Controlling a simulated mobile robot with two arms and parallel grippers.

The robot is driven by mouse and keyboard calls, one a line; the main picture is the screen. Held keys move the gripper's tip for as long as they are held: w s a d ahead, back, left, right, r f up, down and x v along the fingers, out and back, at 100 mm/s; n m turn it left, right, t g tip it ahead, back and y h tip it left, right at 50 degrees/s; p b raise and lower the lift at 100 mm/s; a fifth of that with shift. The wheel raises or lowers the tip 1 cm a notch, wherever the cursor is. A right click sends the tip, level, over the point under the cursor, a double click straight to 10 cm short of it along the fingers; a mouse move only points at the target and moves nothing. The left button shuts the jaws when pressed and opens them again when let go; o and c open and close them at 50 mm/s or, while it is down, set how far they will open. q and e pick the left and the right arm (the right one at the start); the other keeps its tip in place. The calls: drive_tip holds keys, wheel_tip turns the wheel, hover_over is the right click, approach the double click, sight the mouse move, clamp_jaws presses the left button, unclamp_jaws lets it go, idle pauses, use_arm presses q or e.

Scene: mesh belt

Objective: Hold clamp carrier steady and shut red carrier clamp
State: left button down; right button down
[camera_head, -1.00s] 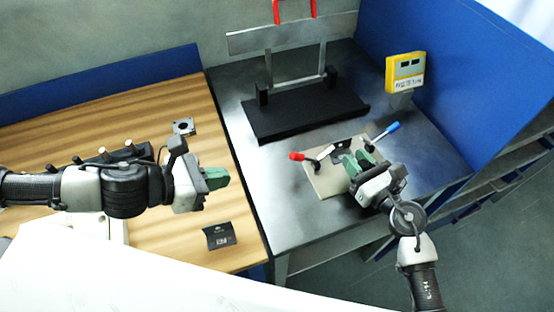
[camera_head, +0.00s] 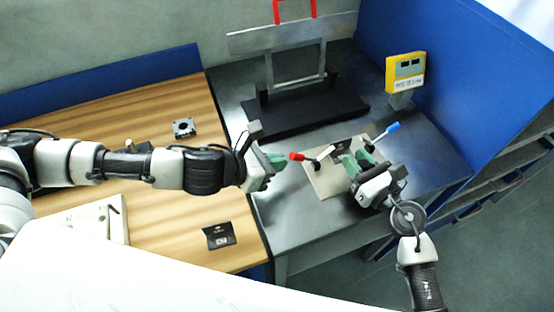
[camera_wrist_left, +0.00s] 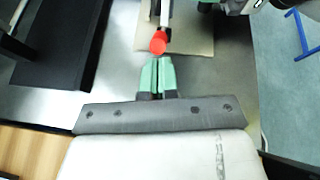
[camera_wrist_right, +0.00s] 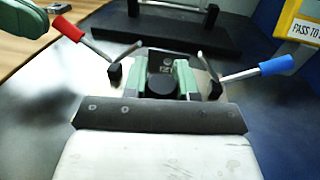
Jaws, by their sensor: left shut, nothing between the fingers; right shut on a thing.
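The clamp carrier (camera_head: 322,184) is a beige plate lying on the dark metal table, with a red-handled clamp on its left and a blue-handled clamp on its right. The red handle (camera_head: 296,156) sticks out to the left; it also shows in the left wrist view (camera_wrist_left: 158,43). The blue handle (camera_head: 393,127) points out to the upper right. My right gripper (camera_head: 356,163) is shut on the dark middle part of the carrier (camera_wrist_right: 163,86). My left gripper (camera_head: 279,167) is shut and empty, its green fingertips just short of the red handle.
A black stand base (camera_head: 300,108) with a metal frame and red handles stands behind the carrier. A yellow box (camera_head: 405,72) stands at the back right. The wooden table (camera_head: 190,215) on the left holds a small square part (camera_head: 184,127) and a black card (camera_head: 220,235).

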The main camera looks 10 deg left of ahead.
sight(294, 154)
use_arm(q)
drive_tip(key=shift+w+d+r, duration=0.1)
drive_tip(key=shift+w, duration=0.05)
idle(0.3)
drive_tip(key=shift+w+d+r, duration=0.1)
drive_tip(key=shift+d+r, duration=0.1)
drive_tip(key=shift+r, duration=0.1)
drive_tip(key=shift+d+r+g+y, duration=0.1)
drive_tip(key=shift+r+g+y, duration=0.05)
drive_tip(key=shift+g+y, duration=0.2)
drive_tip(key=shift+w+d+r+g+y, duration=0.35)
drive_tip(key=shift+d+r+y, duration=0.05)
drive_tip(key=shift+r+y, duration=0.25)
drive_tip(key=shift+w+d+r+g+y, duration=0.35)
drive_tip(key=shift+d+r+g+y, duration=0.05)
drive_tip(key=shift+d+r+y, duration=0.3)
drive_tip(key=w+d+r, duration=0.1)
drive_tip(key=w+d, duration=0.1)
drive_tip(key=shift+d+r, duration=0.4)
drive_tip(key=shift+r, duration=0.1)
drive_tip(key=shift+r, duration=0.7)
